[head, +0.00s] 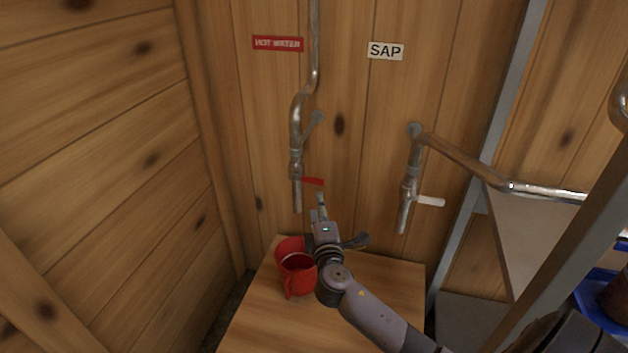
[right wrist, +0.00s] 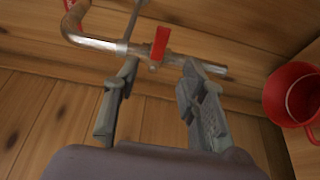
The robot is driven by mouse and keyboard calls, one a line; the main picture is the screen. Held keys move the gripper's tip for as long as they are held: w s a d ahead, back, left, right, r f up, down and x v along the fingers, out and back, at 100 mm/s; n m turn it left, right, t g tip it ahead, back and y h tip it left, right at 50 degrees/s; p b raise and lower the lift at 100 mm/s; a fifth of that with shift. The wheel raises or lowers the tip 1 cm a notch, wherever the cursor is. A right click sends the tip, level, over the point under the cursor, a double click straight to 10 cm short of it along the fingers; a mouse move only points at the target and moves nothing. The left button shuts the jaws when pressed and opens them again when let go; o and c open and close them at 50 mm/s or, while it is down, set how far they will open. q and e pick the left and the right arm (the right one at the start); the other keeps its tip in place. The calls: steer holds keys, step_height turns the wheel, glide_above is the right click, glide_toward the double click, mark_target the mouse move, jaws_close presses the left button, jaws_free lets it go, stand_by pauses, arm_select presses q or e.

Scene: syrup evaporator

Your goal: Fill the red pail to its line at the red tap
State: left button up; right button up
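The red pail (head: 301,280) stands upright on the wooden table, below the red tap's spout in the head view; a raised red part shows behind its rim. It also shows at the right edge of the right wrist view (right wrist: 275,98). Its line and contents cannot be made out. The red tap's lever (head: 312,181) points right from the metal pipe; no stream shows. My right gripper (head: 320,205) is just below the lever. In the right wrist view it (right wrist: 160,75) is open, fingers on either side of the red lever (right wrist: 160,43). My left gripper is not in view.
A second tap with a white lever (head: 430,202) hangs right under the SAP sign (head: 385,51). A red HOT WATER sign (head: 278,44) is above left of the red tap. Metal posts and a blue tray (head: 603,308) stand at right. The table's (head: 262,318) front left is clear.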

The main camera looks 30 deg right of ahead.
mark_target(314, 182)
steer(key=x, duration=1.2)
steer(key=shift+c, duration=0.5)
jaws_close()
